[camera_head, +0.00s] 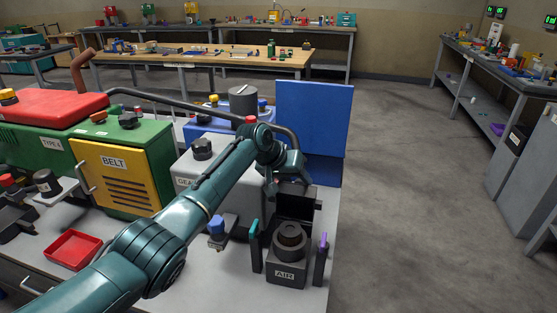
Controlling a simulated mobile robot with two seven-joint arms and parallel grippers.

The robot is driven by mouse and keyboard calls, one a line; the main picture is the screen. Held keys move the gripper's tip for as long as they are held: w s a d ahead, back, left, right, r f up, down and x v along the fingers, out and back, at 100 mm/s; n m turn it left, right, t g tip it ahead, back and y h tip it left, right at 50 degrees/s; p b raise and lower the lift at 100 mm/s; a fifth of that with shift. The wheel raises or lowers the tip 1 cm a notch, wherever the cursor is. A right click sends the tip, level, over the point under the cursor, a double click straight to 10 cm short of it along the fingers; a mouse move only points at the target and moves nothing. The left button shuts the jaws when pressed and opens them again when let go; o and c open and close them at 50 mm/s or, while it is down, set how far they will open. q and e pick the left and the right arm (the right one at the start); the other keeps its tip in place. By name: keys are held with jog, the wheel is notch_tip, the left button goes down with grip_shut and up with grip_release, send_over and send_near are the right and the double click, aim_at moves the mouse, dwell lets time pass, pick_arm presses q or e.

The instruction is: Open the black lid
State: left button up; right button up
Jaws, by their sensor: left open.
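A small black box labelled AIR (288,273) stands at the front right of the grey bench, with a dark round piece on top. A black lid-like panel (297,207) stands raised at the back of this box, apparently the black lid. My left arm reaches over the bench from the lower left. My left gripper (290,184) is open at the upper edge of this panel. Its fingers are small and partly hidden, so I cannot tell whether they touch the panel. My right gripper is not in view.
Dark upright pieces with teal (254,230) and purple (323,242) tops flank the box. A blue-topped piece (216,229) is to its left. A blue panel (312,120) rises behind. A yellow BELT door (116,180) and red tray (73,250) are left. Open floor lies right.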

pick_arm(q)
jog(key=v, duration=1)
jog(key=shift+s+a+r, duration=0.15)
jog(key=shift+a+r, duration=0.1)
jog(key=shift+c, duration=0.2)
